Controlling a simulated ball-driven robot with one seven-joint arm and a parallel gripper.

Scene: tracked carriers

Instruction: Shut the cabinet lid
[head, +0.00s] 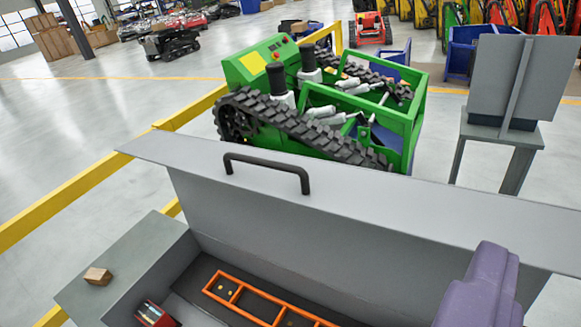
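The grey cabinet (150,270) is in the foreground, with its interior in view from above. Its grey lid (300,235) stands raised along the far side, so the cabinet is open. A black bar handle (267,165) is on the lid's upper part. A purple, rounded part, which looks like the end of my arm or my gripper (482,285), shows at the lower right in front of the lid. No pair of fingertips can be made out, so I cannot tell whether it is open. I cannot tell whether it touches the lid.
An orange divided frame (233,296) and a red item (154,314) are inside the cabinet. A small wooden block (98,276) lies on the left ledge. A green tracked carrier (262,66) stands behind the lid. A grey stand (502,132) is at right.

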